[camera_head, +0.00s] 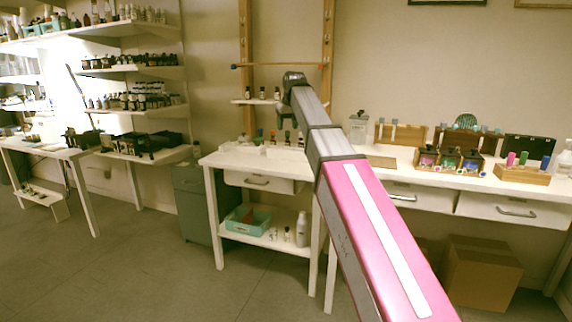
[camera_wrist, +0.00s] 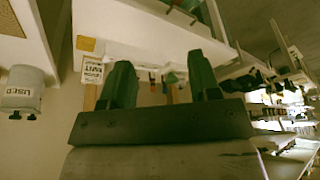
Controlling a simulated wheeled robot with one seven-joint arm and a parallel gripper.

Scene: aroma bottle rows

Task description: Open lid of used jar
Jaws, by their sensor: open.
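A jar with a USED label (camera_wrist: 22,88) shows at the left edge of the wrist view, appearing upside down there. In the head view a pale, clear-looking jar with a lid (camera_head: 357,128) stands on the white counter, just right of my arm; its label is too small to read. My gripper (camera_wrist: 162,80) is open, with its two dark green fingers apart and nothing between them. It is away from the jar, which lies to its left in the wrist view.
Wooden racks and boxes with coloured bottles (camera_head: 450,160) stand on the counter (camera_head: 400,158) right of the jar. A wooden frame with a small shelf (camera_head: 255,101) is behind my arm. Shelves of bottles (camera_head: 130,70) line the left wall. Open floor (camera_head: 120,270) lies at front left.

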